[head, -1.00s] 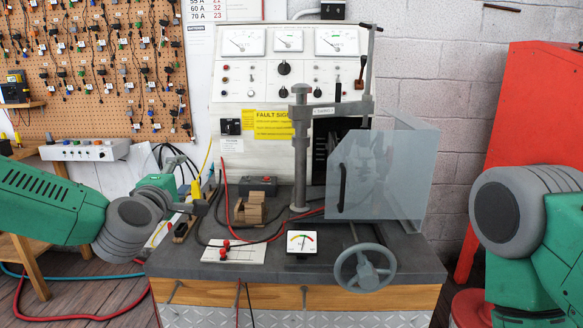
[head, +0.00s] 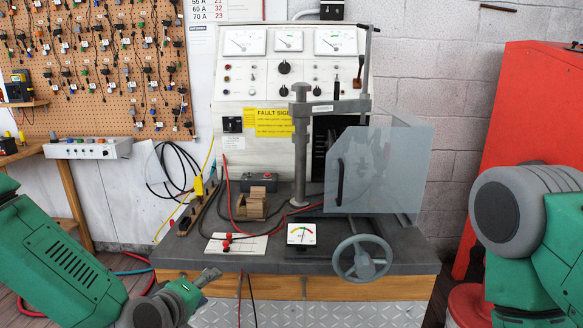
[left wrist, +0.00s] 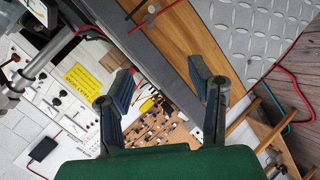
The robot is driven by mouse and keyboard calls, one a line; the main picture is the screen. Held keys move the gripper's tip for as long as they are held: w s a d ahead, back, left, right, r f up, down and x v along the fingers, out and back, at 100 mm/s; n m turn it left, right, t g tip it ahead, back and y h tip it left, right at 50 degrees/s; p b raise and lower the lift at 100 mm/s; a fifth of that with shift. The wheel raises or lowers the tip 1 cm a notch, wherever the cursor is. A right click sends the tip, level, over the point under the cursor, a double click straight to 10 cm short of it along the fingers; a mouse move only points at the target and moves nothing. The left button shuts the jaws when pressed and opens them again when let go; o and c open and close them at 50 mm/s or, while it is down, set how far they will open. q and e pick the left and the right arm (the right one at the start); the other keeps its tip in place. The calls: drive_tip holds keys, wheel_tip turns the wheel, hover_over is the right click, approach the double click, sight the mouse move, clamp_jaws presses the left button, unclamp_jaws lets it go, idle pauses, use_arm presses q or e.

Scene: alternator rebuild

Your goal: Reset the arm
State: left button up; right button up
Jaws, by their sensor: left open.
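My left arm comes in from the left in the head view, its gripper (head: 208,277) low at the front left corner of the test bench (head: 400,255), clear of the things on its top. In the left wrist view the two dark fingers of my left gripper (left wrist: 160,78) stand wide apart with nothing between them. In the head view only a thick rounded link of my right arm shows at the right edge. My right gripper is out of the picture.
The bench carries a wooden block (head: 252,204), a small meter (head: 301,233), a handwheel (head: 362,258), a clear guard (head: 370,170) and loose cables. A red cabinet (head: 530,120) stands at right. A pegboard (head: 90,70) hangs at left.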

use_arm(q)
drive_tip(key=s+f+m+g, duration=0.4)
drive_tip(key=s+f, duration=0.6)
drive_tip(key=s+a+f+m+g+y, duration=0.1)
drive_tip(key=s+a+f+m+g, duration=0.1)
drive_tip(key=s, duration=0.6)
drive_tip(key=s+a+f+m+g+y, duration=0.1)
drive_tip(key=s+a+f+m+g, duration=0.1)
drive_tip(key=s+a+f, duration=0.3)
drive_tip(key=s+a+f+m+g+y, duration=0.1)
drive_tip(key=s+a+f+m+g, duration=0.2)
drive_tip(key=s, duration=0.9)
drive_tip(key=shift+s+a+f+g, duration=0.2)
drive_tip(key=shift+a+f+g, duration=0.05)
drive_tip(key=shift+g, duration=0.05)
drive_tip(key=shift+w, duration=0.15)
